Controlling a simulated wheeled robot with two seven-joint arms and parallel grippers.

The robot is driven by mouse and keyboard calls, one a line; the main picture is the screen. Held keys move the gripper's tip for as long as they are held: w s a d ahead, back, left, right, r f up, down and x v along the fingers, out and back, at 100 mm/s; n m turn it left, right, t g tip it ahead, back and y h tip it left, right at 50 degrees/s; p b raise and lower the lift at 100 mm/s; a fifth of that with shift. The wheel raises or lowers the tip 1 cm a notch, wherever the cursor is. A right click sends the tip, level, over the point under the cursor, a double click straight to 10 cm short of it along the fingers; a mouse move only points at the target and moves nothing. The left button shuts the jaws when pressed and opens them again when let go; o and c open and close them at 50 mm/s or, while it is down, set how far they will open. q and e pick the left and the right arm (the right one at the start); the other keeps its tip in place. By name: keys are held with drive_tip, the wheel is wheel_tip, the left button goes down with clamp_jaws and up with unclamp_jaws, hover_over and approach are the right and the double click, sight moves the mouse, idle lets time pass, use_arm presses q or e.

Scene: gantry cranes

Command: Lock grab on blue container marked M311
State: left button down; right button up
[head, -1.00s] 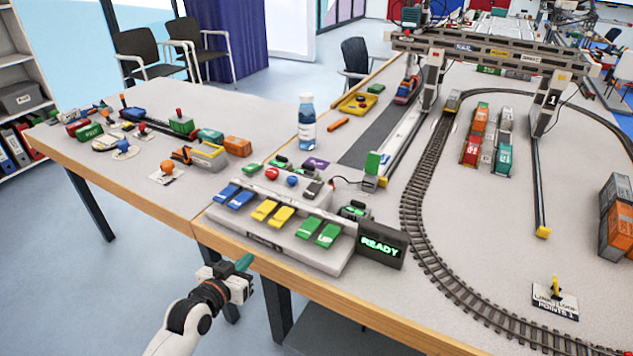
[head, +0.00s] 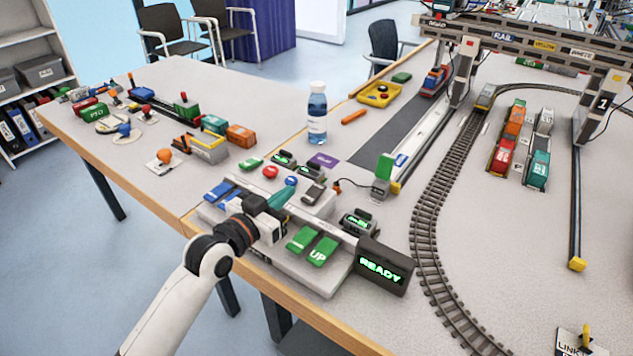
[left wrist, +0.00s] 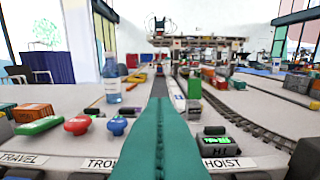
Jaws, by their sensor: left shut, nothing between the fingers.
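My left gripper (head: 284,196) is shut and empty, above the control panel (head: 310,272). Its teal fingers (left wrist: 158,135) point forward in the left wrist view. On the panel are a red button (head: 270,172) and a blue button (head: 291,181), just beyond the fingertips. In the wrist view both the red button (left wrist: 77,125) and the blue button (left wrist: 117,126) stand left of the fingers. The gantry crane (head: 520,42) stands far right. I cannot read M311 on any container. My right gripper is out of view.
A display reading READY (head: 384,266) stands at the panel's right. A water bottle (head: 317,115) stands behind the panel. Track (head: 430,220) curves past on the right, with red, orange and teal containers (head: 503,150) beyond it.

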use_arm(q)
hover_over(315, 191)
drive_tip(key=shift+s+f, duration=0.15)
drive_tip(key=shift+f, duration=0.2)
wheel_tip(315, 191, down, 3)
drive_tip(key=shift+r+b, duration=0.1)
drive_tip(key=shift+b, duration=0.3)
drive_tip(key=shift+f, duration=0.6)
